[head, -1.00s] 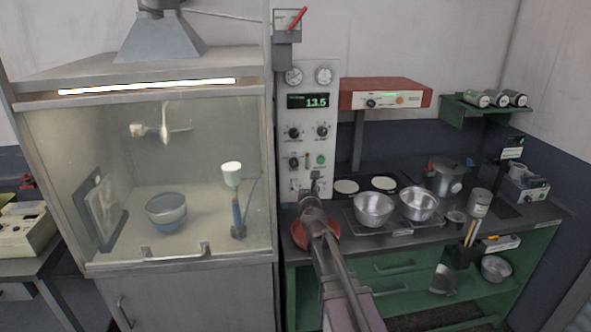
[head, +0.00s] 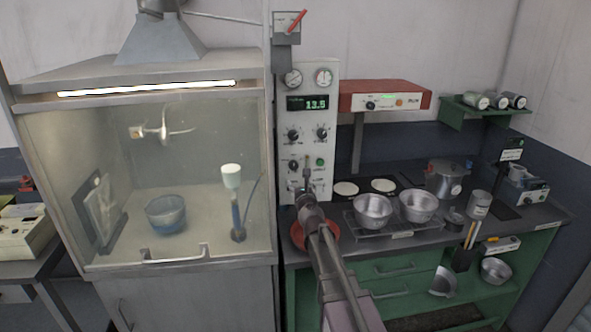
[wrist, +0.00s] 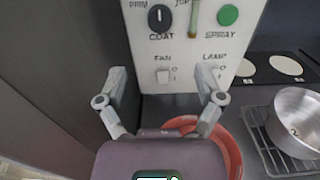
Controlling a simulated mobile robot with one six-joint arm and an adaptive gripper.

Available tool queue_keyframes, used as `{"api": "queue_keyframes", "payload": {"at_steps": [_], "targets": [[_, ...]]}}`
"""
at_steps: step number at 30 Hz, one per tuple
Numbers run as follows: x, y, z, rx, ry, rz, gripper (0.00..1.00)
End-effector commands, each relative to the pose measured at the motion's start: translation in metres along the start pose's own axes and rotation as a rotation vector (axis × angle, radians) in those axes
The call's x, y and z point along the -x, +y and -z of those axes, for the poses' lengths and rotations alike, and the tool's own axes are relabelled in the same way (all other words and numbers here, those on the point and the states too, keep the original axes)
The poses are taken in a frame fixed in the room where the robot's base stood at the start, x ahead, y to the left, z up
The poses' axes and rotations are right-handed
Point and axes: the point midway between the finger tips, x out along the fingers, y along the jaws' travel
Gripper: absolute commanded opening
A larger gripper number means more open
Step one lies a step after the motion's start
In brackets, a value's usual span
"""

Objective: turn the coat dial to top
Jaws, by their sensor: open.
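The coat dial (wrist: 160,18) is a black round knob with a pale pointer mark, at the top of the wrist view. "COAT" is printed under it, "PRIM" at its upper left and "TOP" at its upper right. The pointer looks roughly upright; its exact setting is hard to tell. The dial also shows low on the white panel in the head view (head: 294,165). My gripper (wrist: 162,85) is open and empty, its fingers spread below the dial and apart from it. In the head view my gripper (head: 307,182) is small, in front of the lower panel.
A thin upright lever (wrist: 194,18) stands right of the dial, then the green spray button (wrist: 228,15). Fan (wrist: 162,76) and lamp (wrist: 214,72) switches sit below. A red-orange bowl (wrist: 231,150) is under the gripper. Metal bowls (head: 373,210) stand to the right.

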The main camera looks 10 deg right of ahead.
Motion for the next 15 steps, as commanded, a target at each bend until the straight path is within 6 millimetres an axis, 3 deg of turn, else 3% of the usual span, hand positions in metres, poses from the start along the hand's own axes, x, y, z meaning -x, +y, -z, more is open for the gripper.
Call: {"api": "queue_keyframes", "payload": {"at_steps": [15], "targets": [[-0.082,0.000,0.000,-0.001,0.000,0.000,0.86]]}}
